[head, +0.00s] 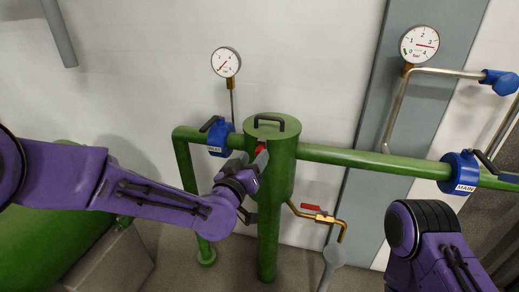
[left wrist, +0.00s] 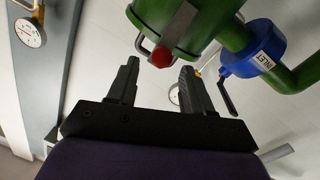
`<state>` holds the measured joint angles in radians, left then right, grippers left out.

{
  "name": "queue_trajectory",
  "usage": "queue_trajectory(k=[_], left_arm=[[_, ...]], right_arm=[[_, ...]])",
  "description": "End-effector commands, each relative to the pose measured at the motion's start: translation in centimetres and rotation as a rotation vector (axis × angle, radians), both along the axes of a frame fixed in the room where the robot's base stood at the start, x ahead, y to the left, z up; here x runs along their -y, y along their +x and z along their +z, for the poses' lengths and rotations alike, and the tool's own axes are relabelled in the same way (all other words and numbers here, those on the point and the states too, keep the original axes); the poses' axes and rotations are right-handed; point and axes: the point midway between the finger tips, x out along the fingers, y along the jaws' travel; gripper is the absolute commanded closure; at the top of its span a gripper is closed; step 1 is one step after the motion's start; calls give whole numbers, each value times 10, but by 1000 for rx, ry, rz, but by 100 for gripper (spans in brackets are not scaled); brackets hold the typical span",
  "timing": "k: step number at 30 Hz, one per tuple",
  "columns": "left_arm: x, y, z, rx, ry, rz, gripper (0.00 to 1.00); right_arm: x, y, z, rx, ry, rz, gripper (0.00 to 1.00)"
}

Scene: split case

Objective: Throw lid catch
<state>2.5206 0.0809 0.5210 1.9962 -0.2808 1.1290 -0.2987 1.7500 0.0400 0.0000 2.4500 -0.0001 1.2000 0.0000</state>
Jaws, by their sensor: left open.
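The lid catch shows a red knob (head: 261,147) on the side of the upright green vessel (head: 268,200), just below its lid (head: 272,126) with a dark handle. In the left wrist view the red knob (left wrist: 162,58) sits beside a metal bail and strap on the vessel (left wrist: 180,22). My left gripper (head: 259,160) is at the vessel's upper left side. Its jaws are open and empty in the left wrist view (left wrist: 160,72), with the knob ahead between the fingertips. I cannot tell whether they touch it. My right arm shows at lower right; its gripper is out of view.
A blue INLET valve (head: 220,138) with a black lever stands close left of the vessel. A blue MAIN valve (head: 460,172) is on the green pipe (head: 370,160) at right. A brass drain valve (head: 325,218) with a red lever is low right. Two gauges hang above.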

Motion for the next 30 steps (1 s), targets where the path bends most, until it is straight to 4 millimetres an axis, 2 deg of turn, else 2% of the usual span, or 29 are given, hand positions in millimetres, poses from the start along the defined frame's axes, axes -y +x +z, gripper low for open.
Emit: queue_trajectory(k=[3, 7, 17, 18, 20, 22, 26, 30], left_arm=[[9, 24, 0, -2, -1, 1, 50], [16, 41, 0, -2, -1, 1, 50], [18, 48, -1, -3, -1, 2, 50], [18, 48, -1, -3, -1, 2, 56], [18, 48, -1, -3, -1, 2, 76], [18, 48, -1, -2, -1, 1, 98], [18, 48, -1, -2, -3, 2, 100], [14, 51, -5, 14, -8, 7, 100]], right_arm=[[0, 0, 5, 0, 0, 0, 100], [0, 0, 6, 0, 0, 0, 100], [0, 0, 7, 0, 0, 0, 100], [0, 0, 7, 0, 0, 0, 100], [0, 0, 7, 0, 0, 0, 100], [0, 0, 7, 0, 0, 0, 100], [0, 0, 6, 0, 0, 0, 100], [0, 0, -4, 0, 0, 0, 100]])
